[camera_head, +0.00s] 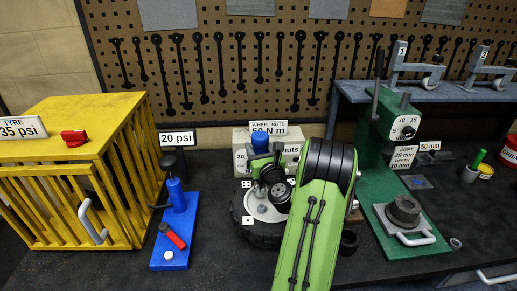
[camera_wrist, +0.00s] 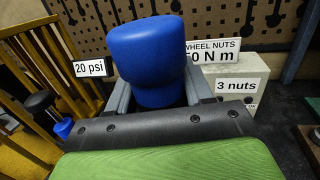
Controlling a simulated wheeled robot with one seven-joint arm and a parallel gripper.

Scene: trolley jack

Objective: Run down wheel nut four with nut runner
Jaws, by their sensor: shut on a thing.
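The blue nut runner (camera_wrist: 150,62) stands between the grey fingers of my gripper (camera_wrist: 155,98) in the wrist view. My gripper is shut on it. In the head view the nut runner's blue top (camera_head: 260,142) shows above my gripper (camera_head: 264,164), over the wheel (camera_head: 262,232). The wheel lies flat with a dark tyre, a pale hub and small white dotted tags around it. My green arm covers its right part. The nut runner's lower end and wheel nut four are hidden or too small to tell, so I cannot tell whether they touch.
Behind the wheel stands a pale box (camera_head: 292,152) under a "WHEEL NUTS 50 N m" sign (camera_head: 268,132); its label reads "3 nuts" (camera_wrist: 235,86). A blue pump stand (camera_head: 178,200) and yellow cage (camera_head: 80,165) are left. A green press (camera_head: 395,150) is right.

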